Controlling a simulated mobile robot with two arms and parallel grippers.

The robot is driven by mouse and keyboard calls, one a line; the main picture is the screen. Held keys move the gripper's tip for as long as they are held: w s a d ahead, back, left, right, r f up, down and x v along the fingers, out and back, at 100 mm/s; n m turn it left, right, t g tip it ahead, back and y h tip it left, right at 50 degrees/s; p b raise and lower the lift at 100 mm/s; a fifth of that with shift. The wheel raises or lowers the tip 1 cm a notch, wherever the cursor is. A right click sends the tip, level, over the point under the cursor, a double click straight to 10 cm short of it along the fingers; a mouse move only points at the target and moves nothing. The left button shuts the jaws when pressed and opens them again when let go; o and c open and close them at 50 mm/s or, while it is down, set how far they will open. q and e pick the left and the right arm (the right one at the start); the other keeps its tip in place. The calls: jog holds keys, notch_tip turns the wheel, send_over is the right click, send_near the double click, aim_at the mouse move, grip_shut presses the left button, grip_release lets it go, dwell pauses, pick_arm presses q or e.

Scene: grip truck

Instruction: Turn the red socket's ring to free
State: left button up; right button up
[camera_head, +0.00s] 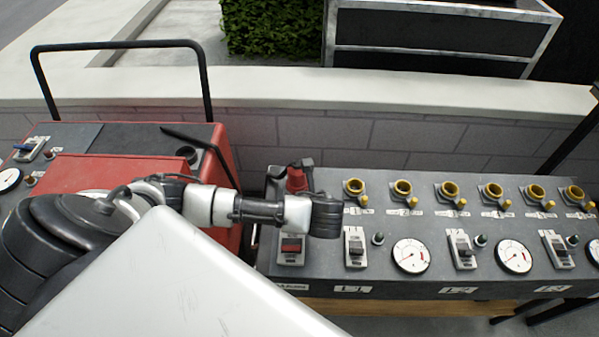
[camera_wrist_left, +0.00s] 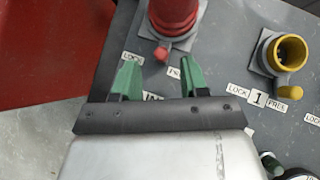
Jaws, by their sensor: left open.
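The red socket (camera_head: 297,181) stands at the left end of the grey panel, partly hidden by my left arm in the head view. In the left wrist view the red socket (camera_wrist_left: 172,18) is cut by the top edge. Its ring has a small red knob (camera_wrist_left: 161,54), which sits between the LOCK label (camera_wrist_left: 133,58) on its left and a partly hidden label on its right. My left gripper (camera_wrist_left: 160,78) is open and empty, its green fingers either side of the knob in the picture; I see no contact. My right gripper is not in view.
A row of yellow sockets (camera_head: 403,188) with knobs runs to the right; the nearest yellow socket (camera_wrist_left: 288,55) shows in the wrist view. Switches and round gauges (camera_head: 411,255) line the panel's front. A red machine (camera_head: 228,165) with a black rail stands at left.

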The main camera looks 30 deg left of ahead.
pick_arm(q)
jog(key=x, duration=0.3)
jog(key=shift+w+a+f, duration=0.1)
jog(key=shift+f, duration=0.05)
jog(key=shift+w+a+f, duration=0.1)
jog(key=shift+a+f, duration=0.05)
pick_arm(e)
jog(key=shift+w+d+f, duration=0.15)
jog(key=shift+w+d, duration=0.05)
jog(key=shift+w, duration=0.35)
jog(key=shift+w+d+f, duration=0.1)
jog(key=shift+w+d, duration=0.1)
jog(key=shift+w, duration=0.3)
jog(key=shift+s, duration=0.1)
